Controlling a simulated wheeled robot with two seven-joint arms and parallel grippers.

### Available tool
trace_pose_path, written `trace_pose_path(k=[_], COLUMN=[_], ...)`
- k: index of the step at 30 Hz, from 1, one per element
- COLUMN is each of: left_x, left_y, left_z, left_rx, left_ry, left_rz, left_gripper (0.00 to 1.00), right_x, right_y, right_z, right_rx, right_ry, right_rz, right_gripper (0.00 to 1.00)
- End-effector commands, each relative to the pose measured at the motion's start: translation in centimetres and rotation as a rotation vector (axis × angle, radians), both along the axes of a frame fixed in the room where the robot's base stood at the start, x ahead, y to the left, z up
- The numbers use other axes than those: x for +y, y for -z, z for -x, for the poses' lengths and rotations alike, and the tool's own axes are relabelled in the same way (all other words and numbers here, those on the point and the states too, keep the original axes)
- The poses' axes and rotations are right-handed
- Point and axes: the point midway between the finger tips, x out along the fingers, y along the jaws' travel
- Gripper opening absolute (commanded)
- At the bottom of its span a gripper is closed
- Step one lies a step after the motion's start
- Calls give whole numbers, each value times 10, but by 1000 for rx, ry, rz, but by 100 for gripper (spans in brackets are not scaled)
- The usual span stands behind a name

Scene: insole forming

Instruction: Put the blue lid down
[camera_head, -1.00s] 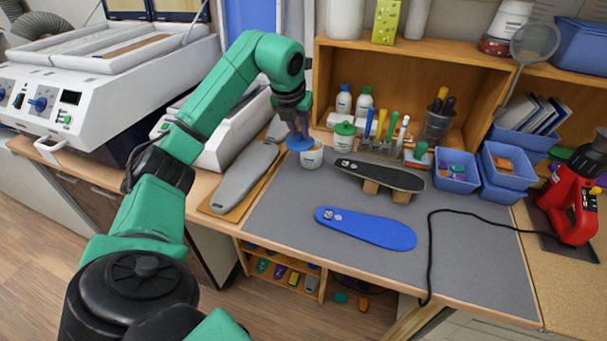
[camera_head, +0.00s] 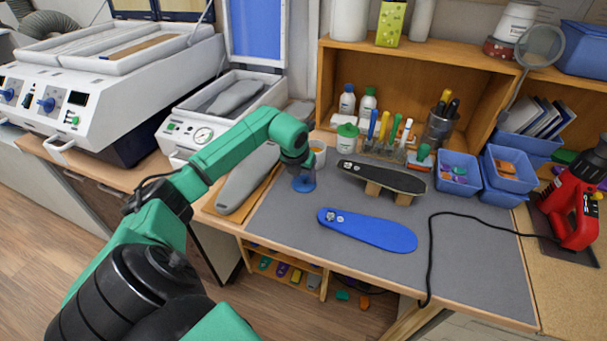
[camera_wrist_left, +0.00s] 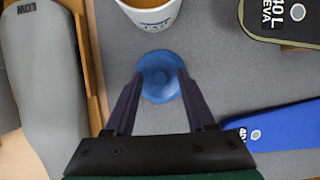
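The blue lid (camera_head: 304,184) appears to lie on the grey mat (camera_head: 275,222), in front of an open white jar (camera_head: 318,156). In the left wrist view the round lid (camera_wrist_left: 158,77) shows between my fingertips, with its raised centre clear of both. My left gripper (camera_head: 299,172) is just above the lid, pointing down. Its two dark fingers (camera_wrist_left: 159,74) are spread apart, one on each side of the lid. The jar (camera_wrist_left: 150,12) stands just beyond the lid, its contents light brown. My right gripper is not in view.
A grey insole form (camera_head: 247,178) lies on a board left of the lid. A dark insole on blocks (camera_head: 383,177) and a blue insole (camera_head: 367,230) are to the right. A green-lidded jar (camera_head: 347,138) stands behind.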

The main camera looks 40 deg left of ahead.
Motion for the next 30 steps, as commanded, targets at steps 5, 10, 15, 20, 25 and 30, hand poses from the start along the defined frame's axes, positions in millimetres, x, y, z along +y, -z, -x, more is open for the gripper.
trace_pose_path(k=[5, 10, 15, 20, 25, 30], left_x=[0, 0, -3, -9, -14, -15], left_y=[0, -4, -33, -75, -106, -113], left_z=[0, 1, 12, 28, 40, 44], left_rx=[0, -1, -5, -6, -2, 1], left_ry=[0, 0, 1, 1, 1, 0], left_rz=[0, 0, -5, -4, -1, -1], left_gripper=[55, 55, 55, 55, 55, 55], right_x=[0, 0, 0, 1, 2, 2], right_y=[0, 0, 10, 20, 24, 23], right_z=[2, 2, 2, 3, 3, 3], right_rx=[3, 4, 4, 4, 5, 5], right_ry=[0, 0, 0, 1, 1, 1], right_rz=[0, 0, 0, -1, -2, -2], right_gripper=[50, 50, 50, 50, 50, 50])
